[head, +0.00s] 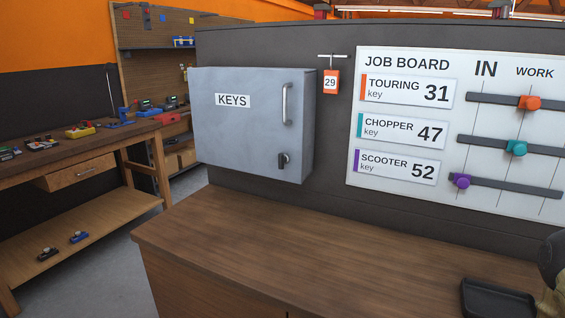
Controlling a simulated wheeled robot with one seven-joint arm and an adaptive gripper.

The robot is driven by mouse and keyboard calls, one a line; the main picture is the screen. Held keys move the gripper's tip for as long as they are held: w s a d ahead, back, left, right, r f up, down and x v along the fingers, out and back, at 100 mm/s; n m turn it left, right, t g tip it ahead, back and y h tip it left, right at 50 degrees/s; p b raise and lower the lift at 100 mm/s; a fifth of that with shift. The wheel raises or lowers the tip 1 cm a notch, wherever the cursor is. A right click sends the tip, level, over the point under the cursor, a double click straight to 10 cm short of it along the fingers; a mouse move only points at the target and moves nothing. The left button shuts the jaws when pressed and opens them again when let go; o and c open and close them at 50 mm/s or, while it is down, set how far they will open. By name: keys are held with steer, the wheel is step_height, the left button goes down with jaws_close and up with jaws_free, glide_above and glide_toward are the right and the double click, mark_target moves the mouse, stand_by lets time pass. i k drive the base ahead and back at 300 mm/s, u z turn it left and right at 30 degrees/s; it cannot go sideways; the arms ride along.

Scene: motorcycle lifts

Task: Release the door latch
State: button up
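A grey metal cabinet (245,135) labelled KEYS hangs on the dark wall panel, left of centre in the head view. Its door is closed. A vertical bar handle (287,104) is on the right side of the door. A small dark latch (283,160) sits below the handle, near the door's lower right corner; its exact position is too small to tell. My gripper is not clearly visible; a dark rounded part is cut off at the right edge, and I cannot tell what it is.
A wooden counter (290,250) lies below the cabinet, mostly clear, with a black tray (497,298) at its right. An orange tag marked 29 (330,82) hangs beside the cabinet. A job board (400,128) with sliders is to the right. A workbench (75,150) with tools stands left.

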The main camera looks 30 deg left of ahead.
mark_target(284, 158)
steer(key=z, duration=1.35)
steer(key=k, duration=0.4)
steer(key=u, duration=1.95)
